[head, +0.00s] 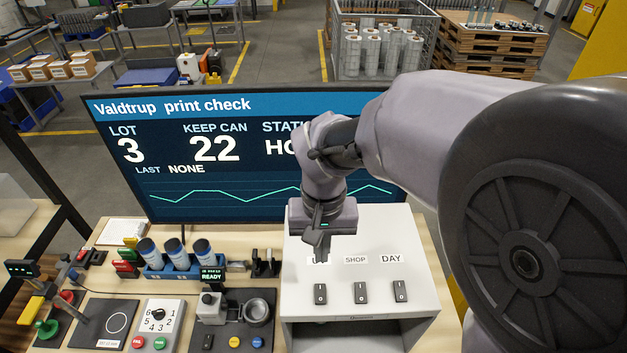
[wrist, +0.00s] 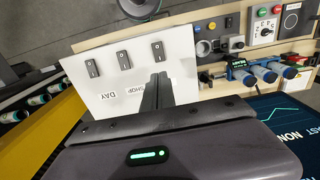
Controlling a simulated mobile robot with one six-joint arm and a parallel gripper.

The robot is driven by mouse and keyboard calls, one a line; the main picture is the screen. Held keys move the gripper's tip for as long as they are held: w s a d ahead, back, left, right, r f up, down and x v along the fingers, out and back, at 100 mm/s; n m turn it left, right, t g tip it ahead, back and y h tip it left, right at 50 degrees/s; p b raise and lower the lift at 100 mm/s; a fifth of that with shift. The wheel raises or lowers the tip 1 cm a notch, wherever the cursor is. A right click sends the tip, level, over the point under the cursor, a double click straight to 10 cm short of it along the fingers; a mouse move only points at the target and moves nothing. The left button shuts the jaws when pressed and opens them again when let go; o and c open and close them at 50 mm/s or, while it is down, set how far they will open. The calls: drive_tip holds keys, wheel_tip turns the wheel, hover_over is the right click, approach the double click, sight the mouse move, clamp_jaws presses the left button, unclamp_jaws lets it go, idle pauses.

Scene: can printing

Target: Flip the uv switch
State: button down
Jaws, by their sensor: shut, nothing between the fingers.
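A white box (head: 300,250) has three dark rocker switches on its sloped top. The leftmost, the uv switch (head: 320,293), sits below a label that my gripper partly covers, leaving only a "U" showing. The wrist view also shows the uv switch (wrist: 158,51), just beyond my fingertips. The SHOP switch (head: 360,292) and DAY switch (head: 400,291) stand to its right. My gripper (head: 321,256) is shut and empty, pointing down over the covered label, behind the uv switch. Its fingers also show in the wrist view (wrist: 158,82). I cannot tell whether they touch the panel.
A large screen (head: 170,180) stands behind the bench, reading "KEEP CAN 22". Left of the box are a blue rack with cans (head: 173,255), a small press-like device (head: 235,315) and a dial panel (head: 160,320). The panel in front of the switches is clear.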

sight(321, 285)
wheel_tip(321, 285, down, 12)
drive_tip(key=shift+r, duration=0.15)
idle(0.3)
drive_tip(key=shift+g+p, duration=0.3)
drive_tip(key=shift+p, duration=0.1)
drive_tip(key=shift+w, duration=0.15)
drive_tip(key=shift+s+r, duration=0.2)
drive_tip(key=shift+s, duration=0.6)
drive_tip(key=w+r+p, duration=0.2)
drive_tip(key=w+r, duration=0.1)
drive_tip(key=r, duration=1)
drive_tip(key=shift+r, duration=0.35)
